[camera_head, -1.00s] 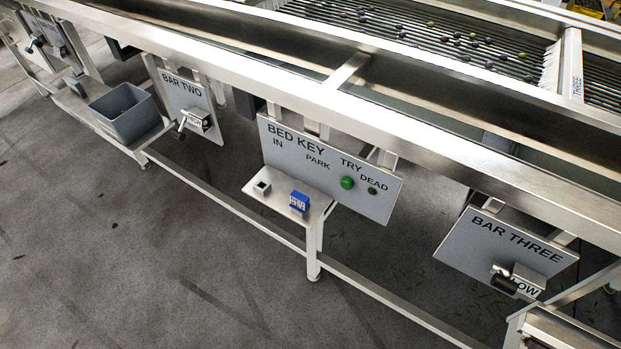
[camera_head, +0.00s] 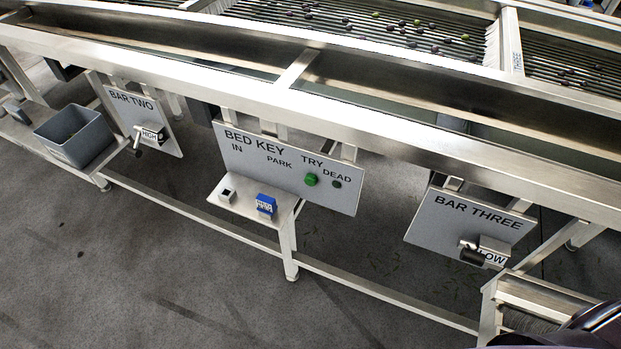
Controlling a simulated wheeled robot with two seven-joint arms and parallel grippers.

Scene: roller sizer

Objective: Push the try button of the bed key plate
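The bed key plate (camera_head: 335,199) is a grey panel hanging under the machine's front rail, near the middle of the head view. It is lettered BED KEY, IN, PARK, TRY and DEAD. The try button (camera_head: 311,180) is a round green button below the word TRY. A dark round spot (camera_head: 337,184) sits right of it, under DEAD. A small shelf (camera_head: 245,207) below the plate carries a blue block (camera_head: 265,205) with a label and a pale socket with a dark opening (camera_head: 228,194). Neither gripper is in view.
The BAR TWO plate (camera_head: 165,119) with a lever is at left, marked HIGH. The BAR THREE plate (camera_head: 425,232) at right is marked LOW. A grey bin (camera_head: 75,136) stands at far left. A low frame rail (camera_head: 190,212) runs before the plates. The floor in front is clear.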

